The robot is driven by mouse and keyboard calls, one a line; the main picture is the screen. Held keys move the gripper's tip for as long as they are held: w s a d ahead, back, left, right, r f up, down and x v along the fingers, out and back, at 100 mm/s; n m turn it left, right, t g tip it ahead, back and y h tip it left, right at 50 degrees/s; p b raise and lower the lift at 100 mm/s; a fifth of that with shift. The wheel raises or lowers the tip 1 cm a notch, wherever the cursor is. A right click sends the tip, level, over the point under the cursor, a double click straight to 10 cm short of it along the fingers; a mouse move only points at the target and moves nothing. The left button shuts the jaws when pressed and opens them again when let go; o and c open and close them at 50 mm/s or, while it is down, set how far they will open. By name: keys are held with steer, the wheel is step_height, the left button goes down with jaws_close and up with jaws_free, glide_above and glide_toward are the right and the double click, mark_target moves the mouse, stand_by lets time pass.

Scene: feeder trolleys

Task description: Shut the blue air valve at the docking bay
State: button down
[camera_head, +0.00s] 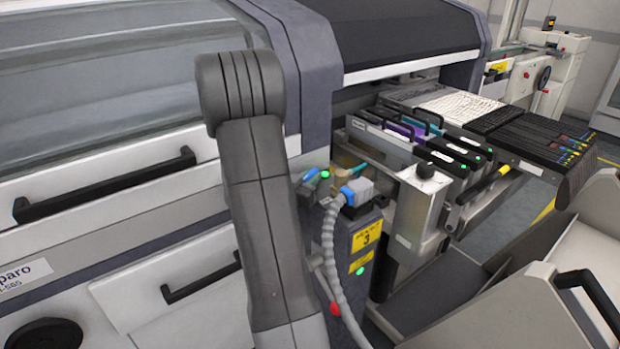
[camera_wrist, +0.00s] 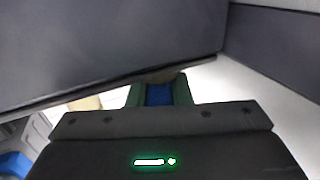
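At the docking bay, a small blue part (camera_head: 311,174), probably the handle of the air valve, shows just right of my arm, beside a green light. In the wrist view, the dark green fingers of my gripper (camera_wrist: 158,94) point away from the camera. A blue piece (camera_wrist: 158,96) fills the gap between them, with a small brownish part behind it. I cannot tell whether the fingers press on the blue piece or only stand around it.
A blue-ended grey hose connector (camera_head: 358,191) sits on the dark dock post with a yellow number 3 label (camera_head: 366,237). Its ribbed hose (camera_head: 330,262) hangs close to my arm. Feeders (camera_head: 420,142) stand to the right. A dark machine panel (camera_wrist: 110,45) overhangs the fingers closely.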

steer(key=shift+r+m+h+p, duration=0.1)
steer(key=shift+m+h+p, duration=0.2)
steer(key=shift+h, duration=0.1)
steer(key=shift+m+g+h, duration=0.5)
steer(key=shift+g+h, duration=0.1)
steer(key=shift+g, duration=0.1)
steer(key=c, duration=1.3)
jaws_free()
steer(key=p+v, duration=0.1)
steer(key=v, duration=1.3)
steer(key=shift+d, duration=0.1)
